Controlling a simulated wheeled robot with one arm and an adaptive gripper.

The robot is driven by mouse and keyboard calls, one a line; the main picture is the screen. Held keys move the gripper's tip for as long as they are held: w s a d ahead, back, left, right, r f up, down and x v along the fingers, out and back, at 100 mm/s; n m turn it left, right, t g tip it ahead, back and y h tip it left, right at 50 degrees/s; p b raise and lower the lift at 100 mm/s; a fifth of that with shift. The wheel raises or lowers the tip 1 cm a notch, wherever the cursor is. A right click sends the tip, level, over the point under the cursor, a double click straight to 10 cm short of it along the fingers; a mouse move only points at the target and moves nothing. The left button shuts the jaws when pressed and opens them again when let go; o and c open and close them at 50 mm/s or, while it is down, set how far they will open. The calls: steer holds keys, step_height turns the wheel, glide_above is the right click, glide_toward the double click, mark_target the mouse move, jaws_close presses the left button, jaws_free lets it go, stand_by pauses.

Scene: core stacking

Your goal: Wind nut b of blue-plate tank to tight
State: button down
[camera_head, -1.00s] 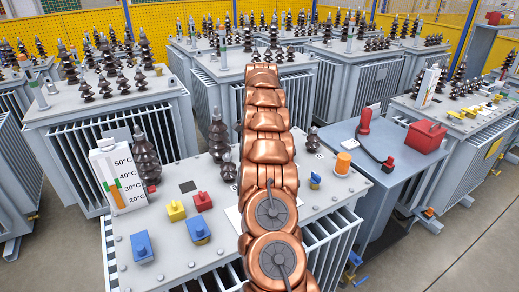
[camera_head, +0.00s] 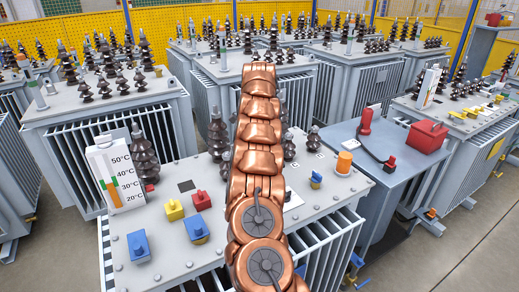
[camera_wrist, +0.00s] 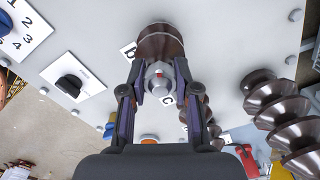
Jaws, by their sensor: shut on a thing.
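In the wrist view my gripper (camera_wrist: 159,87) is shut on a grey hex nut (camera_wrist: 158,78) with a finger on either side. The nut sits at the top of a brown ribbed bushing (camera_wrist: 160,45), seen nearly end-on. Letter labels, one like "b" (camera_wrist: 128,50) and one like "c" (camera_wrist: 167,100), show on the grey lid beside it. In the head view the grey tank lid (camera_head: 160,252) fills the front, and my copper arm hides the gripper and the nut. No blue plate is visible on this tank.
Other brown bushings stand close by (camera_wrist: 285,115). A black knob (camera_wrist: 69,85) on a white plate is left in the wrist view. The lid carries a thermometer (camera_head: 115,178), blue valves (camera_head: 139,245) and red and yellow ones. A side table (camera_head: 385,190) holds a red box (camera_head: 427,136).

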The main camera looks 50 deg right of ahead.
steer(key=shift+m, duration=0.5)
steer(key=shift+m, duration=1.1)
steer(key=c, duration=0.8)
jaws_free()
steer(key=shift+o, duration=0.2)
